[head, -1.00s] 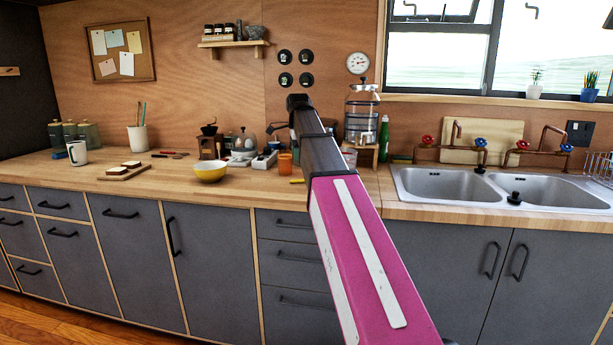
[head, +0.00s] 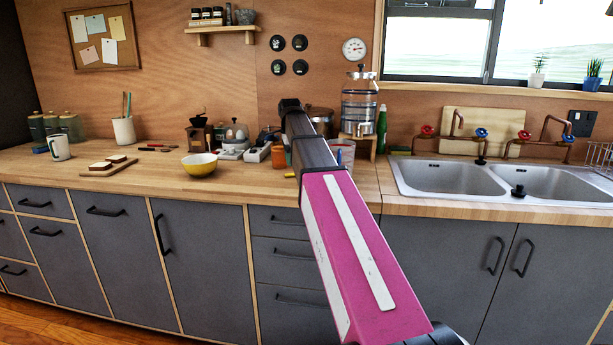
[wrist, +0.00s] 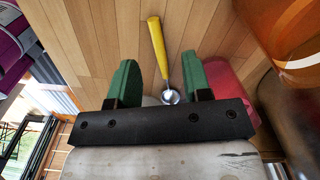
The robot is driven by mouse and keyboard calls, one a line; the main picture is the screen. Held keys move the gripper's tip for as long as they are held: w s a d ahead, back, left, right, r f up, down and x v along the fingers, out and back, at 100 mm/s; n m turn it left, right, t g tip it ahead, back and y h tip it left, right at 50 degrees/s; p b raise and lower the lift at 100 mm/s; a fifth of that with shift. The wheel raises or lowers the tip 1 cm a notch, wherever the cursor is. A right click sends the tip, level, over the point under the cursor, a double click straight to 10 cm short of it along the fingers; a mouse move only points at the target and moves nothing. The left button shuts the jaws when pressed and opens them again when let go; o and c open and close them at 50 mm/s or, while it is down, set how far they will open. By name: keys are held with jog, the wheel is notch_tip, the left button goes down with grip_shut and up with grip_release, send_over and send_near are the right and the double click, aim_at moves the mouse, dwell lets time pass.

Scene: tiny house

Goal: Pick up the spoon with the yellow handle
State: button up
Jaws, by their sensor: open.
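The spoon with the yellow handle (wrist: 158,48) lies on the wooden counter in the wrist view. Its metal bowl (wrist: 171,96) points toward my gripper and shows between the fingertips. My gripper (wrist: 161,85) is open, with one green finger on each side of the spoon's bowl end and nothing held. I cannot tell how high the fingers are above the counter. In the head view only a small yellow bit of the spoon (head: 290,175) shows beside my arm, which hides the rest and the gripper.
A reddish cup (wrist: 226,85) stands close by the right finger, with an orange glass-like container (wrist: 285,40) beyond it. In the head view a yellow bowl (head: 199,166) is to the left and the sink (head: 450,180) to the right. Bare counter (wrist: 90,30) lies left of the spoon.

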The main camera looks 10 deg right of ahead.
notch_tip(320, 180, down, 5)
jog(key=shift+s, duration=0.15)
grip_shut()
jog(key=shift+r, duration=0.1)
